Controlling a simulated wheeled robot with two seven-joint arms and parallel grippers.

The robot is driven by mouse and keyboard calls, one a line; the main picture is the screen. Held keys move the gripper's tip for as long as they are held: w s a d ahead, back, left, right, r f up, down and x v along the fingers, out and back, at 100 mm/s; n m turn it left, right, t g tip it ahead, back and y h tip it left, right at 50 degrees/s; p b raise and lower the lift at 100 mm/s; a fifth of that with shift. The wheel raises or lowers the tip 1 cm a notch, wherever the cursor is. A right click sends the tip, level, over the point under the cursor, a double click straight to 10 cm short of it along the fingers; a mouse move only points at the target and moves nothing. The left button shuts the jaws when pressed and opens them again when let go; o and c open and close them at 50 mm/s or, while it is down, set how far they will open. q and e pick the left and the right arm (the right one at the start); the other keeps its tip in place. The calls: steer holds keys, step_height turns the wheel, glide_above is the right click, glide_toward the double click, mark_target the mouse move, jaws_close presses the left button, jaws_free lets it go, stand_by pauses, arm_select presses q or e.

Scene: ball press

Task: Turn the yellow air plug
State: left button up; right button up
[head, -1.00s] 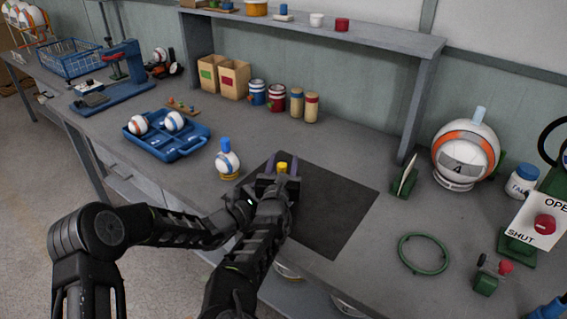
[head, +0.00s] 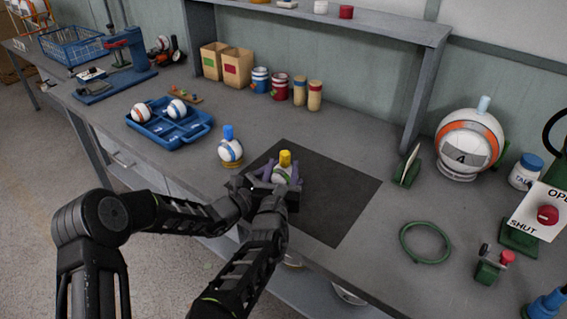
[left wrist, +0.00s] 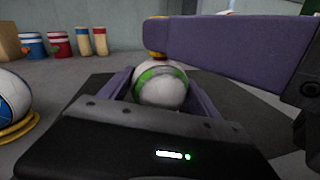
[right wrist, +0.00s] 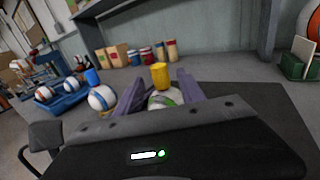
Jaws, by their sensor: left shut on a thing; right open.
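A white ball with a green band (head: 281,175) sits on the dark mat (head: 335,205), with the yellow air plug (head: 285,157) upright on top. My left gripper (left wrist: 160,84) is shut on this ball, one purple finger on each side. My right gripper (right wrist: 158,84) is open; its fingers stand to either side of the plug and ball in the right wrist view, without visibly gripping the plug (right wrist: 160,75). In the left wrist view a right-gripper finger (left wrist: 235,48) crosses in front and hides part of the plug. The two grippers overlap in the head view.
A white and blue ball with a blue plug (head: 230,148) stands close left of the mat. A blue tray (head: 170,140) with two balls lies further left. A green ring (head: 425,243) and a red-knobbed green stand (head: 489,268) lie right. The mat's right part is clear.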

steer(key=shift+r, duration=0.1)
step_height(320, 180, up, 9)
steer(key=w+a+m, duration=0.1)
steer(key=w+m, duration=0.2)
steer(key=m, duration=0.3)
steer(key=w+a+f+m+g+y, duration=0.35)
steer(key=a+f+m+g, duration=0.35)
steer(key=m, duration=0.5)
steer(key=s+d+r+m+g, duration=0.6)
steer(key=d+r+m, duration=0.4)
steer(key=m, duration=0.2)
steer(key=shift+d+g+y, duration=0.25)
steer(key=shift+g+y, duration=0.15)
steer(key=shift+y, duration=0.05)
